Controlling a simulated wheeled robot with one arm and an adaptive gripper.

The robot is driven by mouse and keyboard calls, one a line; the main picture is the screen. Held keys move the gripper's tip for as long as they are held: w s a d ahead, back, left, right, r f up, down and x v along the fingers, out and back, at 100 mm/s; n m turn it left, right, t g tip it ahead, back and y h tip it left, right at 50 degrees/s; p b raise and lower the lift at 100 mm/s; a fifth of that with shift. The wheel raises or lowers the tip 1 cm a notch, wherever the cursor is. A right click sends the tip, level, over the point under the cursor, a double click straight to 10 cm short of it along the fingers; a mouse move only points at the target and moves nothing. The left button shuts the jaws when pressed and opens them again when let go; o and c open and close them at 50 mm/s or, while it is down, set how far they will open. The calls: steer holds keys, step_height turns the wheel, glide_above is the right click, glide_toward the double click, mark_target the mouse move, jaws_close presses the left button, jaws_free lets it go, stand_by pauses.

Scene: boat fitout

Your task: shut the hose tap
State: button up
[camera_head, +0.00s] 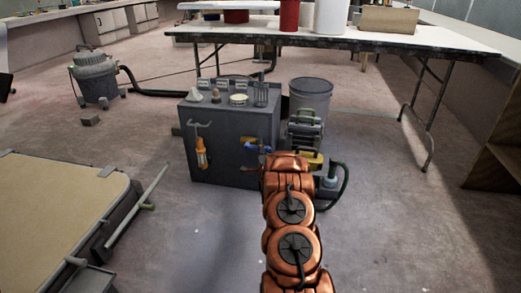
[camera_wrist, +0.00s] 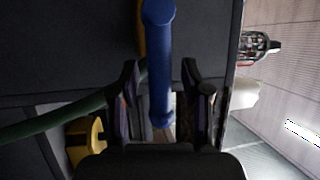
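The hose tap shows a blue lever (camera_wrist: 159,65) in the wrist view, running from a round end at the top down between my fingers. Part of its brass-coloured body (camera_wrist: 141,42) shows behind the lever. In the head view, the blue tap part (camera_head: 256,149) is on the front of a dark grey cabinet (camera_head: 217,165), just left of my arm. My gripper (camera_wrist: 161,100) is open, with one finger on each side of the lever and gaps visible between. In the head view my arm hides most of the gripper.
A green hose (camera_wrist: 55,120) and a yellow object (camera_wrist: 85,142) are left of my fingers in the wrist view. An orange-handled item (camera_head: 202,155) hangs on the cabinet front. A grey bin (camera_head: 311,95) stands behind right.

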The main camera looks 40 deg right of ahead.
jaws_close()
steer(key=shift+r+p, duration=0.15)
steer(key=shift+p, duration=0.2)
stand_by(0.3)
